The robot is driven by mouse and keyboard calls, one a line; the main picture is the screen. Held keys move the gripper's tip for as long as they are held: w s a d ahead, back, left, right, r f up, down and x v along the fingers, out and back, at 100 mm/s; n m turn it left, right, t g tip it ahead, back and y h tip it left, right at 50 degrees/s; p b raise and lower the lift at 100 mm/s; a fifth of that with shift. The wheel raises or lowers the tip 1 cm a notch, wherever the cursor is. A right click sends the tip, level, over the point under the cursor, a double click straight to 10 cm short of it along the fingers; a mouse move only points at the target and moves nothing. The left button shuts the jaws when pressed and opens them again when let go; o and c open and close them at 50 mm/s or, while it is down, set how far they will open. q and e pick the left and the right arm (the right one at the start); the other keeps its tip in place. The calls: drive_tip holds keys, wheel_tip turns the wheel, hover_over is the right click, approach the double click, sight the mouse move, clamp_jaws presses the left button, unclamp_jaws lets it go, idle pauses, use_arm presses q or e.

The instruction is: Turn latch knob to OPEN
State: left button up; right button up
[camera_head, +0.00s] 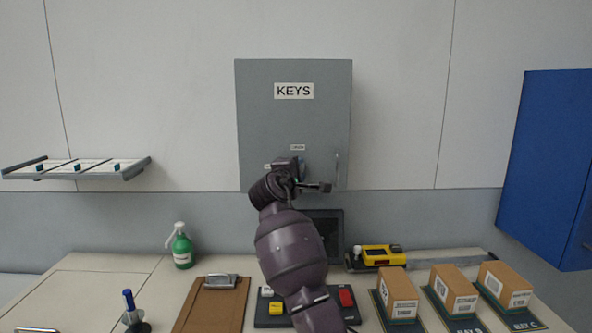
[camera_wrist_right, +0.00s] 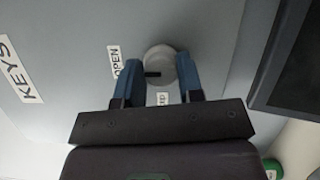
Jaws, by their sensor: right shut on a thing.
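The grey key cabinet (camera_head: 294,125) hangs on the wall with its door shut and a KEYS label. Its round latch knob (camera_wrist_right: 160,60) is pale grey with a dark mark on its face. My right gripper (camera_wrist_right: 157,66) is shut on the knob, one blue finger on each side. The OPEN label (camera_wrist_right: 115,61) is left of the knob in the wrist view, and the dark mark lies toward that side. A second label (camera_wrist_right: 163,98) is partly hidden by the gripper. In the head view my right gripper (camera_head: 292,166) mostly covers the knob. My left gripper is out of view.
A vertical handle (camera_head: 337,170) is on the cabinet's right side. A dark screen (camera_head: 324,232) stands below. The bench holds a green spray bottle (camera_head: 181,246), a clipboard (camera_head: 208,304), a yellow device (camera_head: 381,255) and boxes (camera_head: 398,289). A blue cabinet (camera_head: 548,165) is at right.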

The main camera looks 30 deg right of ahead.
drive_tip(key=shift+d+r, duration=0.1)
drive_tip(key=shift+r, duration=0.15)
drive_tip(key=o, duration=0.8)
drive_tip(key=shift+o, duration=0.5)
drive_tip(key=shift+w+d+f, duration=0.1)
drive_tip(key=shift+d+f, duration=0.1)
drive_tip(key=shift+f, duration=0.05)
drive_tip(key=b+v, duration=0.1)
drive_tip(key=v, duration=1)
drive_tip(key=shift+b, duration=0.3)
drive_tip(key=shift+d, duration=0.1)
